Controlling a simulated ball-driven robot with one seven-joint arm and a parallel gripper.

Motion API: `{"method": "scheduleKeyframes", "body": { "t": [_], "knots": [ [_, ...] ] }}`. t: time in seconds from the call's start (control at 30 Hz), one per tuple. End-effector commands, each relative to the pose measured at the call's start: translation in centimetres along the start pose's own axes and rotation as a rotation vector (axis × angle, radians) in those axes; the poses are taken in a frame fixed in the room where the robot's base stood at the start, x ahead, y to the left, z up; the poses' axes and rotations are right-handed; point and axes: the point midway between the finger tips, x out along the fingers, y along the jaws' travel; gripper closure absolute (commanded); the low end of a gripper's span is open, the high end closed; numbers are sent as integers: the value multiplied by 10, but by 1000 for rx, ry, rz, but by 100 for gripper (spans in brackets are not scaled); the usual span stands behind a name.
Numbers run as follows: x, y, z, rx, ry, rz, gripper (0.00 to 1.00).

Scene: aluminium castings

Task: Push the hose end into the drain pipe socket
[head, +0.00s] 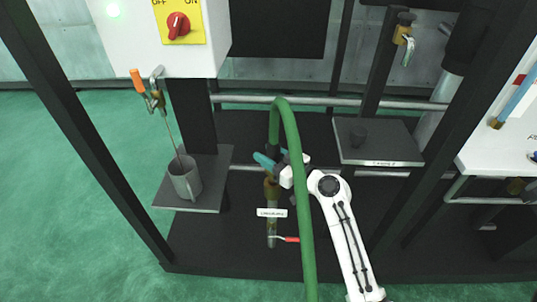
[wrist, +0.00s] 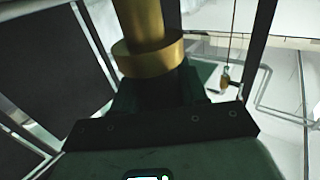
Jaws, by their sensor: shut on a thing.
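The green hose (head: 303,215) rises from the bottom of the head view, arches over and comes down at my gripper (head: 271,162). My gripper is shut on the hose end, which its jaws mostly hide. Just below is an upright brownish pipe (head: 271,190), apparently the drain pipe socket, with a white label whose text is too small to read. Whether the hose end touches the socket or is inside it I cannot tell. In the wrist view a brass cylinder with a wide collar (wrist: 147,56) stands at the dark jaws; I cannot tell which part it is.
A red-handled valve (head: 288,239) is low on the pipe. A grey mug (head: 185,177) stands on a shelf (head: 216,190) to the left; a dark plate (head: 378,143) is to the right. Black frame posts flank the space, and a metal rail (head: 325,101) runs behind.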

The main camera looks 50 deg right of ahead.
Motion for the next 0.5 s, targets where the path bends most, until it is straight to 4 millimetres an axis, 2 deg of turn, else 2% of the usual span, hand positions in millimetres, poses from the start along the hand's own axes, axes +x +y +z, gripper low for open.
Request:
{"method": "scheduleKeyframes", "body": {
  "t": [0.5],
  "knots": [
    [0, 0, 7, -2, 3, 0, 100]
  ]
}}
